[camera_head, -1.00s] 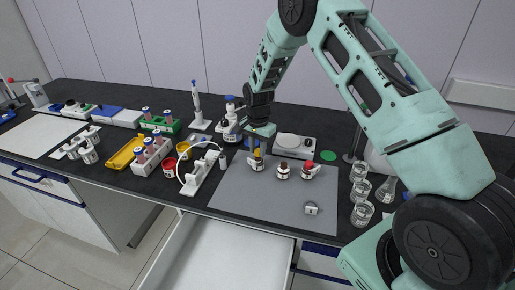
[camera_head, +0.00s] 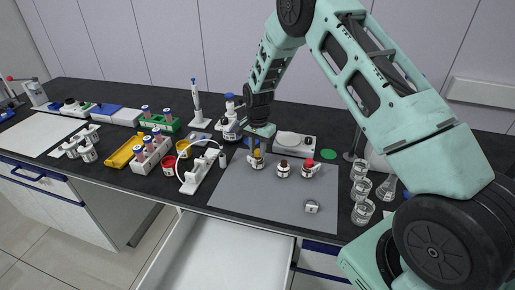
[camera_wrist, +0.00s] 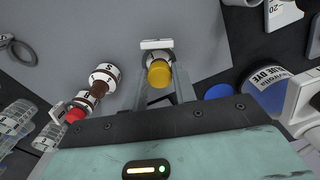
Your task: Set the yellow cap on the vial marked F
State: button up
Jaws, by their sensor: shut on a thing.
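The yellow cap (camera_wrist: 159,73) is between the two fingers of my gripper (camera_wrist: 165,88), which is shut on it. A small vial with a white label (camera_head: 257,163) stands on the grey mat directly below my gripper (camera_head: 257,149). In the wrist view the cap covers most of this vial, and a white piece (camera_wrist: 156,44) shows just beyond it. I cannot tell whether the cap touches the vial's mouth or is just above it. The letter F is not readable. Beside it stand a brown-topped vial (camera_head: 283,168) and a red-capped vial (camera_head: 309,170).
The grey mat (camera_head: 250,197) is clear in front, except for a small white-labelled item (camera_head: 312,206). Glass beakers (camera_head: 361,212) stand to the right, a balance (camera_head: 294,144) behind. A white stand with a curved tube (camera_head: 198,178) is left. A drawer (camera_head: 220,260) is open below.

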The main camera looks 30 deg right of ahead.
jog(key=shift+f, duration=0.2)
dwell(0.4)
jog(key=o, duration=1.4)
jog(key=shift+r, duration=0.1)
jog(key=shift+r+p, duration=2)
jog(key=shift+r, duration=1.45)
